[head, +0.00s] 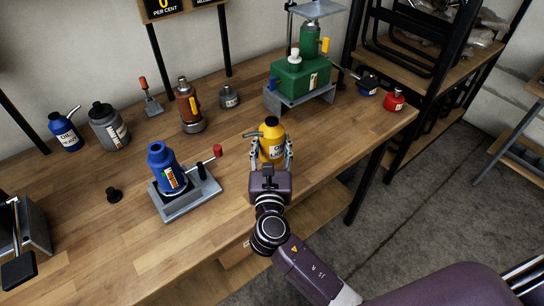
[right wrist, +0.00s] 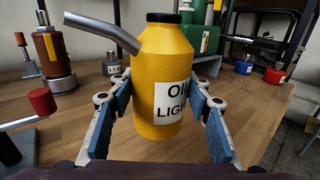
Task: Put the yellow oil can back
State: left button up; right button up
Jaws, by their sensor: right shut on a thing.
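The yellow oil can (head: 271,143) has a black cap, a grey spout pointing left and a white "OIL LIGHT" label. It is upright over the front right part of the wooden workbench (head: 120,245). In the right wrist view the can (right wrist: 165,75) stands between the blue-padded fingers of my right gripper (right wrist: 160,110). The right gripper (head: 271,158) is shut on the can from the front. I cannot tell whether the can's base touches the bench. My left gripper is not in view.
A blue bottle on a grey stand with a red-knobbed lever (head: 217,152) is left of the can. A green machine (head: 300,78) stands behind it. Blue (head: 367,83) and red (head: 394,99) cans sit at the right end. A blue oil can (head: 65,131) and grey can (head: 108,126) stand back left.

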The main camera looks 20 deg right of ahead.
aim_at(272, 155)
jog(key=shift+f+b, duration=0.35)
jog(key=shift+f, duration=1.95)
jog(key=shift+f, duration=0.1)
jog(key=o, duration=1.7)
jog(key=shift+f, duration=0.1)
jog(key=shift+r, duration=0.2)
jog(key=b+v, duration=0.2)
jog(key=v, duration=0.8)
jog(key=shift+s+a+f, duration=0.15)
jog(key=shift+s, duration=0.2)
jog(key=shift+s+a, duration=0.2)
jog(key=shift+s, duration=0.45)
